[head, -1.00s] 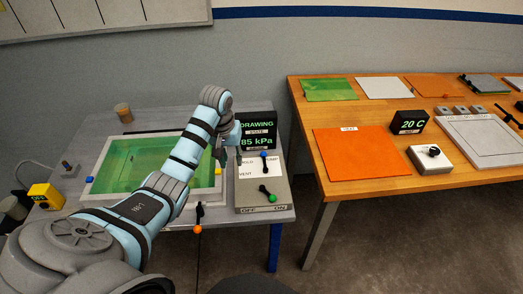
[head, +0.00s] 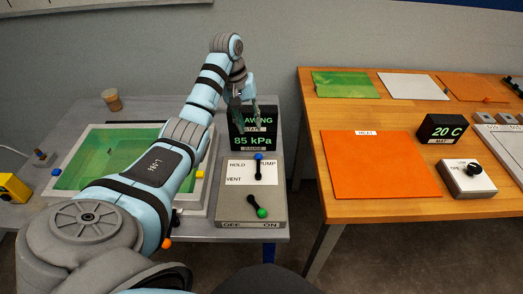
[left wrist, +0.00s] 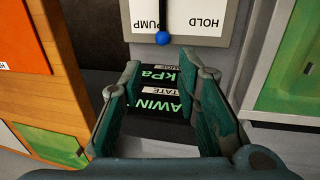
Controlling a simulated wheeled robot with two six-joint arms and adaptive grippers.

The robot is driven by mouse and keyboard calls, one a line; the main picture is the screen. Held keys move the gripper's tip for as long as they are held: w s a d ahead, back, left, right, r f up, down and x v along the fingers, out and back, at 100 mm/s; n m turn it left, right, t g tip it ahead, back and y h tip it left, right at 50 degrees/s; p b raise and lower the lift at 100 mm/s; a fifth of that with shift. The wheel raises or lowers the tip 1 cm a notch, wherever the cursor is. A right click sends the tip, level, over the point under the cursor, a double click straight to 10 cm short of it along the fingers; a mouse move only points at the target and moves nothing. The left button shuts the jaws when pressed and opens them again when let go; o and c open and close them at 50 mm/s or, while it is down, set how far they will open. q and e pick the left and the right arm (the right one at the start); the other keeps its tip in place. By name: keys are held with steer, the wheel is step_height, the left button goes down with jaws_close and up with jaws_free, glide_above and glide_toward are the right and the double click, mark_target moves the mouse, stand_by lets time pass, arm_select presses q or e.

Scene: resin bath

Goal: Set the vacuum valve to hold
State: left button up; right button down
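The vacuum valve is a small lever with a blue knob (head: 258,157) on a white plate (head: 240,174) marked HOLD, PUMP and VENT. In the head view the lever points away from me, its knob beside the word PUMP; HOLD is at the plate's left. The blue knob also shows at the top of the left wrist view (left wrist: 162,38). My left gripper (head: 246,106) is open and empty, its fingers over the upper part of the black display, apart from the knob. In the left wrist view its fingers (left wrist: 160,82) stand apart. My right gripper is not in view.
The black display (head: 251,142) reads 85 kPa, its top line partly hidden by my gripper. A green-knobbed lever (head: 261,212) lies nearer me on the grey box (head: 276,200), towards ON. A green bath (head: 92,130) is at left. A wooden table (head: 310,165) stands right.

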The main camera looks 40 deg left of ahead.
mark_target(258, 156)
arm_select(q)
steer(key=f+b, duration=0.1)
steer(key=f, duration=0.3)
steer(key=d+f+b, duration=0.1)
steer(key=f, duration=0.3)
steer(key=w+f+b, duration=0.1)
steer(key=f, duration=0.3)
steer(key=shift+d+f, duration=0.2)
steer(key=shift+d, duration=0.15)
steer(key=shift+w+f, duration=0.1)
steer(key=shift+f, duration=0.35)
steer(key=shift+r, duration=0.1)
steer(key=shift+d, duration=0.1)
jaws_close()
